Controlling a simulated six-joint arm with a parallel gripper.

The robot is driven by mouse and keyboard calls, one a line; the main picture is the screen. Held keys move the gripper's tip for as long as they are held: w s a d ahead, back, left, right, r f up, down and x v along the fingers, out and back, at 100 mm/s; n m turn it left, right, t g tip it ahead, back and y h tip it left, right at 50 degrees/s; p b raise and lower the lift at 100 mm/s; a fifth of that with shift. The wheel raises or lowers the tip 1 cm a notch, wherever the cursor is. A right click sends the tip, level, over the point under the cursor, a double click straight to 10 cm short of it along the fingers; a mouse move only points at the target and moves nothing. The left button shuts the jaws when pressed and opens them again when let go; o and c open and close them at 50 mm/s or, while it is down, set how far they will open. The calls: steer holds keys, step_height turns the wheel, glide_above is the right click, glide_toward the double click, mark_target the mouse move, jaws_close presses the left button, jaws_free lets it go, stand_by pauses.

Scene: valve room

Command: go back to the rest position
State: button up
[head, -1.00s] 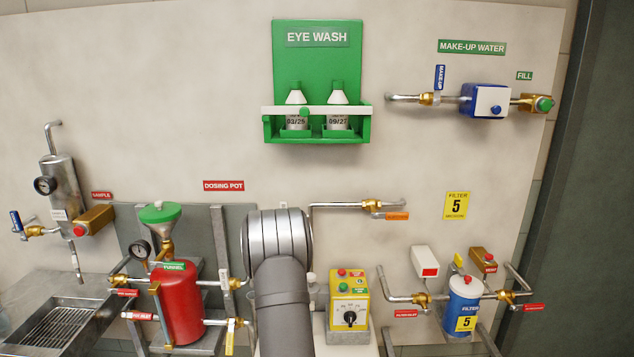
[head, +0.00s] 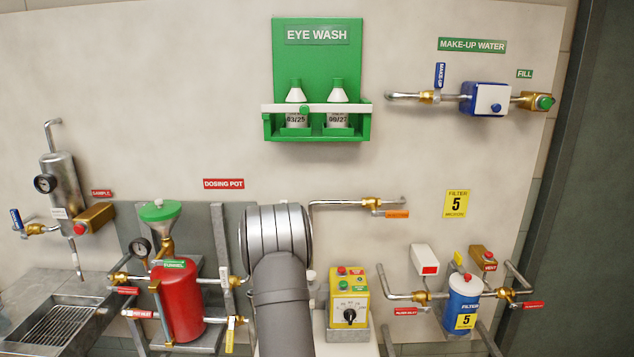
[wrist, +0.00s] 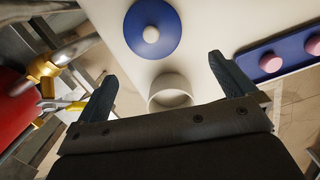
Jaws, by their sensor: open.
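My gripper (wrist: 160,88) shows in the wrist view with its two dark fingers spread wide apart and nothing between them. Beyond the fingers are a white surface, a round cream-coloured cup or ring (wrist: 170,92) and a blue disc with a pale knob (wrist: 152,32). In the head view my arm stands at the bottom centre, and my gripper is hidden there.
The red dosing pot (head: 181,300) with its green funnel (head: 160,210) stands left of my arm. A yellow control box (head: 349,297) is close on the right, then the blue and white filter (head: 463,300). A sink (head: 62,325) is at lower left. The wall around the eye wash station (head: 317,70) is largely clear.

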steer(key=s, duration=1.7)
steer(key=w+d+r+m, duration=0.2)
steer(key=d+r+m, duration=0.1)
steer(key=m, duration=0.5)
steer(key=w+d+r+m+g+h, duration=0.1)
steer(key=w+d+r+m, duration=0.1)
steer(key=d+r+m, duration=0.2)
steer(key=m, duration=0.3)
steer(key=shift+w+d+r+m, duration=0.15)
steer(key=shift+w+d+m, duration=0.15)
steer(key=shift+d+m, duration=0.1)
